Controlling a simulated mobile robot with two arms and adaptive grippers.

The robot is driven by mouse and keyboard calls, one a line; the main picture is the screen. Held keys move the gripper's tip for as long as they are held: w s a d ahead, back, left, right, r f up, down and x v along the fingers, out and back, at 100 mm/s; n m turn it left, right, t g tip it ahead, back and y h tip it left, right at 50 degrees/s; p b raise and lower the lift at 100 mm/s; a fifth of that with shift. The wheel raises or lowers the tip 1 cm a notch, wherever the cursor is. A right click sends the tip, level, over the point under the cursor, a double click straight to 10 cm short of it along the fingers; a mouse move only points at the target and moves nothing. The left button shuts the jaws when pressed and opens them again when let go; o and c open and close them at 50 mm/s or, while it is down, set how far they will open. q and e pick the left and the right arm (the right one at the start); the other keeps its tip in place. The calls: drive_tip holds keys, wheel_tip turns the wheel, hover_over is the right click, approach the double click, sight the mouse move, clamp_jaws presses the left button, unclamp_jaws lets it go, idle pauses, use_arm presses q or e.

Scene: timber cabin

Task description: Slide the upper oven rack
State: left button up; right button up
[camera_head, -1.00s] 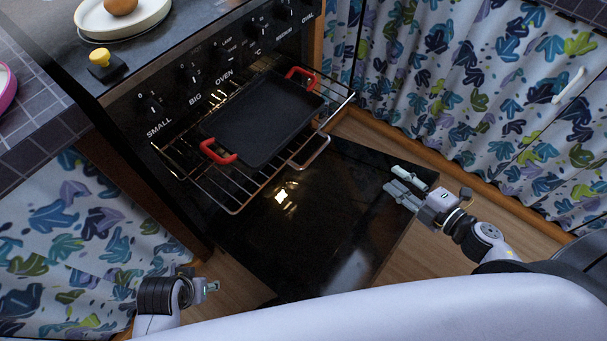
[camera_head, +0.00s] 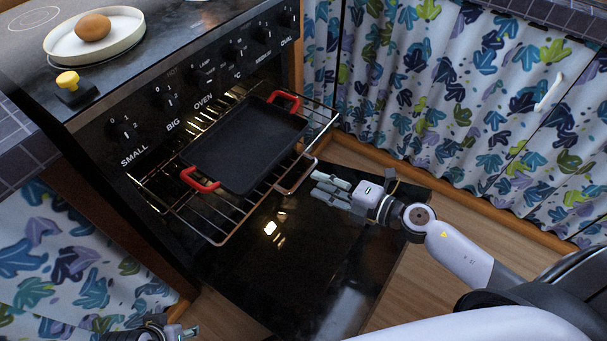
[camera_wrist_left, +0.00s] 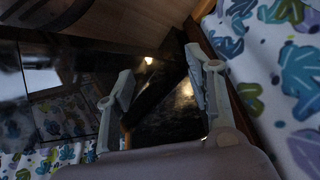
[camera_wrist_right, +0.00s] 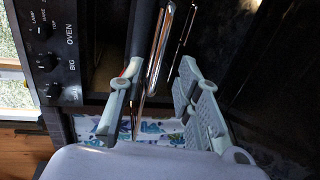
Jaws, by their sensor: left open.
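The upper oven rack (camera_head: 212,222) is a wire rack sticking out of the oven above the open door. A black tray (camera_head: 245,145) with red handles lies on it. My right gripper (camera_head: 328,188) is open, close to the right part of the rack's front edge. In the right wrist view my right gripper (camera_wrist_right: 155,82) has its fingers apart, with the rack's metal bar (camera_wrist_right: 160,45) showing beyond and between them; contact cannot be told. My left gripper (camera_head: 188,333) is low at the bottom left, away from the rack. It is open and empty in the left wrist view (camera_wrist_left: 160,85).
The black oven door (camera_head: 300,265) is folded down below the rack. Patterned curtains (camera_head: 450,100) hang at the right.

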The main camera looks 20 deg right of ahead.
sight(303, 175)
drive_tip(key=x, duration=0.6)
drive_tip(key=shift+c, duration=0.2)
clamp_jaws()
idle(0.6)
